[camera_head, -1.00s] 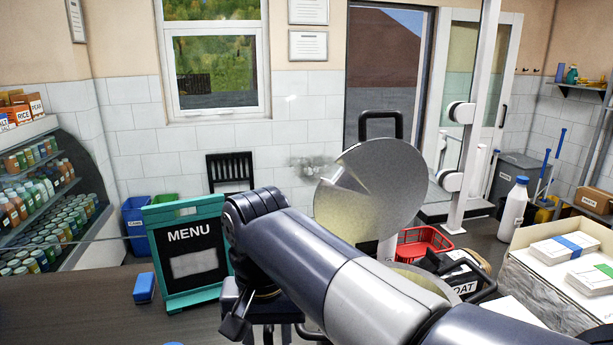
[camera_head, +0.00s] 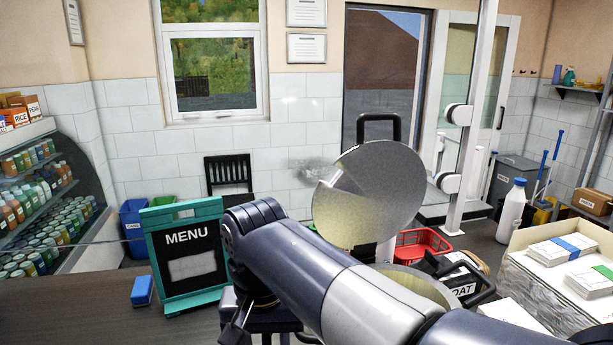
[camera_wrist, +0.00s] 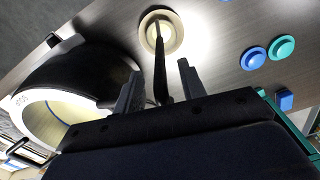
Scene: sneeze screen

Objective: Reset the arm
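My arm crosses the lower middle of the head view, reaching from the lower right to a bent joint in front of the menu board. My gripper shows in the wrist view (camera_wrist: 159,86), with its two fingers apart. A thin dark handle-like piece (camera_wrist: 160,78) runs between the fingers, with gaps on both sides. It leads to a small round cream dish (camera_wrist: 161,32) on the grey counter. Whether the handle touches the gripper or rests in the dish is not clear. The fingertips are not clear in the head view.
A large black round container (camera_wrist: 75,75) with a cream inside is close left of the fingers. Blue (camera_wrist: 253,58) and teal (camera_wrist: 281,47) discs lie right. The menu board (camera_head: 187,255), blue block (camera_head: 142,290), clear screen post (camera_head: 470,130) and paper box (camera_head: 548,285) surround the arm.

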